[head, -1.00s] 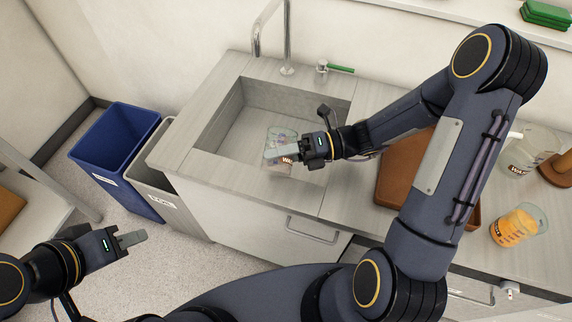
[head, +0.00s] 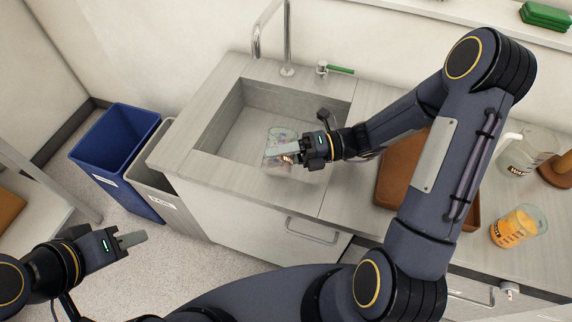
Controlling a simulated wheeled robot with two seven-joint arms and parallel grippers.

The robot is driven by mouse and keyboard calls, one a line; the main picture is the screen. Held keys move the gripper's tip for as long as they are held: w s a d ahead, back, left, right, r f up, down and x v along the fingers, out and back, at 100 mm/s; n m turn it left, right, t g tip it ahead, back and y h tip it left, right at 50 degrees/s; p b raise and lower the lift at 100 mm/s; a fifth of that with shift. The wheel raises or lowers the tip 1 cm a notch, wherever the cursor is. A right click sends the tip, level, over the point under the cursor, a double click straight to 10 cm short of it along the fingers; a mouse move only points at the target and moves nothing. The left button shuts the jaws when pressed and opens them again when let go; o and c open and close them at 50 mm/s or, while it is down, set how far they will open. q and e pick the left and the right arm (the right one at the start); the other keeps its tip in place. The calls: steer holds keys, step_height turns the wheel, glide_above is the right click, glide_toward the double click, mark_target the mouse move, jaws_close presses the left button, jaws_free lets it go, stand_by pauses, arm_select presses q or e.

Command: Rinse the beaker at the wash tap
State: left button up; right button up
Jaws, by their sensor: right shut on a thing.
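A clear glass beaker (head: 274,158) with a dark and white label is at the front right part of the sink. My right gripper (head: 292,149) is shut on the beaker and holds it over the sink basin (head: 240,125). The beaker looks tilted, and its far side is partly hidden by the fingers. The curved metal wash tap (head: 288,40) stands behind the sink, with a green-handled lever (head: 340,69) to its right. The beaker is apart from the tap, and no water shows. My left gripper (head: 133,239) is empty at the lower left; its finger gap is unclear.
A blue bin (head: 115,150) and a grey bin (head: 150,180) stand left of the counter.

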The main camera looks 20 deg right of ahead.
steer(key=shift+w+d+f+m+p, duration=0.15)
steer(key=shift+w+d+m+p, duration=0.1)
steer(key=shift+w+m+p, duration=0.3)
stand_by(0.6)
steer(key=shift+w+d+r+m+y+p, duration=0.1)
steer(key=shift+r+m+y+p, duration=0.25)
steer(key=shift+m+p, duration=0.5)
steer(key=shift+w+d+r+m+y+p, duration=0.1)
steer(key=shift+r+m+y+p, duration=0.25)
steer(key=shift+p, duration=0.75)
stand_by(0.4)
